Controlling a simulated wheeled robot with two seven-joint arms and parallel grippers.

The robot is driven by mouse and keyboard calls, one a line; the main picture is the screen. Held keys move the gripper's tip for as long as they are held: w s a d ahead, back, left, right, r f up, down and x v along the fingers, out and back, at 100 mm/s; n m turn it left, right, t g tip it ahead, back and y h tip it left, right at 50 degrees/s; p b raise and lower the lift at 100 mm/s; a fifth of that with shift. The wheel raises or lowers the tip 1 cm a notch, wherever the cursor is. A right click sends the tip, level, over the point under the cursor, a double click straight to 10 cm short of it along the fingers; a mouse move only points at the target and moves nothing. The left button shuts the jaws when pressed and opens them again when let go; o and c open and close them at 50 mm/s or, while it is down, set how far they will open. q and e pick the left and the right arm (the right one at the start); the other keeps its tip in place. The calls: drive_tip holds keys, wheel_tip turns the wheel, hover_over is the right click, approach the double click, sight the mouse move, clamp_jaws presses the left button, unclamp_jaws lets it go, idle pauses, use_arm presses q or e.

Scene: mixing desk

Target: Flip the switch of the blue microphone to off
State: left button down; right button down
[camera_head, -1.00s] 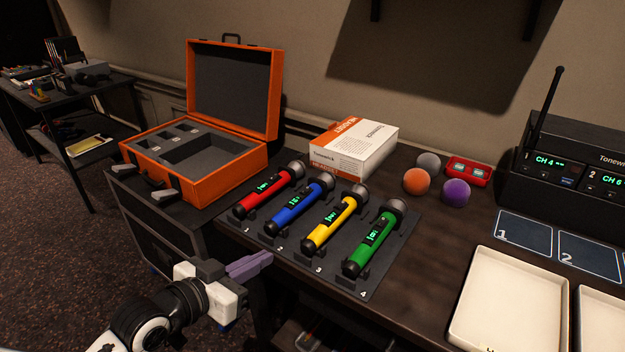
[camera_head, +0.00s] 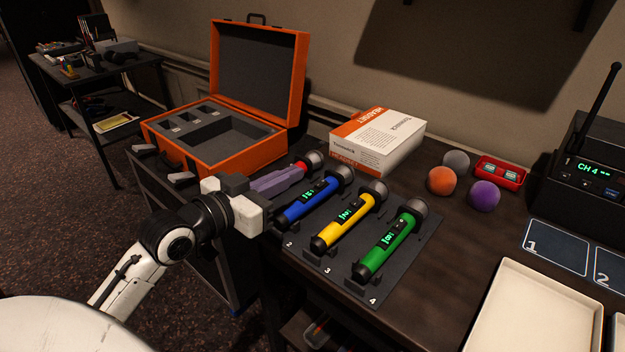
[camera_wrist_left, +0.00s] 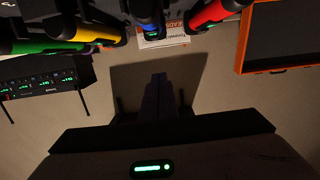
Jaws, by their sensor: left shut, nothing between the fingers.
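The blue microphone (camera_head: 297,211) lies in slot 2 of the dark holder (camera_head: 402,283), its display lit green. In the left wrist view its end (camera_wrist_left: 150,14) shows at the top, in front of my fingers. My left gripper (camera_head: 302,169) is shut and empty. Its purple fingers stand in front of the red microphone (camera_head: 312,160) in the head view and hide most of its body. The fingers also show in the left wrist view (camera_wrist_left: 158,82). I cannot tell the blue microphone's switch position. My right gripper is not in view.
The yellow microphone (camera_head: 334,231) and green microphone (camera_head: 375,260) lie to the right in the holder. An open orange case (camera_head: 250,157) stands behind left. A headset box (camera_head: 385,143), several foam balls (camera_head: 441,181) and white trays (camera_head: 540,300) are on the desk.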

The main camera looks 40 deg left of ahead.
use_arm(q)
hover_over(312, 190)
drive_tip(key=shift+s+f, duration=0.1)
drive_tip(key=shift+f, duration=0.25)
wheel_tip(312, 190, down, 3)
drive_tip(key=shift+f+b, duration=0.1)
drive_tip(key=shift+b, duration=0.3)
drive_tip(key=shift+f, duration=0.5)
drive_tip(key=shift+r, duration=0.1)
